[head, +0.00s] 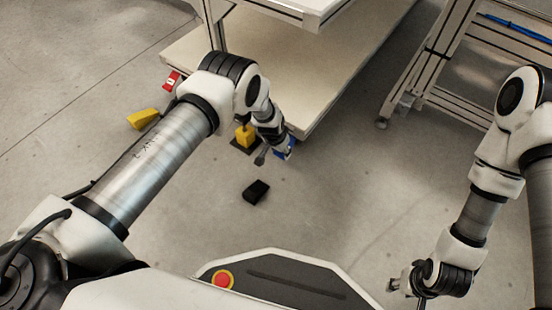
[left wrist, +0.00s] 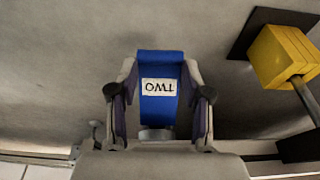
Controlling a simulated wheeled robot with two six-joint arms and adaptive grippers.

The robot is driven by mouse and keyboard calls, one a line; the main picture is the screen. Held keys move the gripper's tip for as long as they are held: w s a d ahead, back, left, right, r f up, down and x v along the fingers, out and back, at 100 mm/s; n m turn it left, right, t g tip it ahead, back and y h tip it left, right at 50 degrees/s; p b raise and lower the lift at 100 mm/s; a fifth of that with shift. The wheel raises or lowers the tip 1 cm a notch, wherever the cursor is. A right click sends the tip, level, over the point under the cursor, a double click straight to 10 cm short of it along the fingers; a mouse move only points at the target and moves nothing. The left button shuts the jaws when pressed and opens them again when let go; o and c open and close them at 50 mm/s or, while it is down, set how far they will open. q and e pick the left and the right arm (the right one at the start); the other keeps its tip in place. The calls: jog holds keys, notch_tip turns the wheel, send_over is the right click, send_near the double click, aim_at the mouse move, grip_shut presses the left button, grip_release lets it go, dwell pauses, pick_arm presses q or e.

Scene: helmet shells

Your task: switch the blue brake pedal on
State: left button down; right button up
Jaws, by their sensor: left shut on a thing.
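The blue brake pedal (left wrist: 160,65) stands between the two fingers of my left gripper (left wrist: 160,103) in the left wrist view. It carries a white label that reads TWO upside down. The fingers close on its two sides. In the head view the pedal (head: 285,152) shows only as a small blue patch at the end of my left gripper (head: 279,144), beside the low platform's edge. The pedal's base and its on or off position are hidden. My right gripper (head: 405,293) hangs at the lower right, open and empty, away from the pedal.
A yellow block with a grey-tipped lever (head: 243,136) on a black plate stands just left of the pedal. A black block (head: 256,192), another yellow block (head: 143,118) and a red labelled block (head: 171,80) are on the floor. The platform (head: 345,62) is behind.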

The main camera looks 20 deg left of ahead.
pick_arm(q)
jog(key=shift+w+f, duration=0.15)
jog(key=shift+f, duration=0.15)
jog(key=c, duration=0.7)
grip_release()
jog(key=shift+f, duration=0.1)
jog(key=o, duration=0.5)
jog(key=shift+w+d+f, duration=0.1)
jog(key=shift+d+f, duration=0.05)
jog(key=shift+f, duration=0.2)
jog(key=shift+r, duration=0.6)
jog(key=v, duration=1.1)
jog(key=shift+r, duration=0.1)
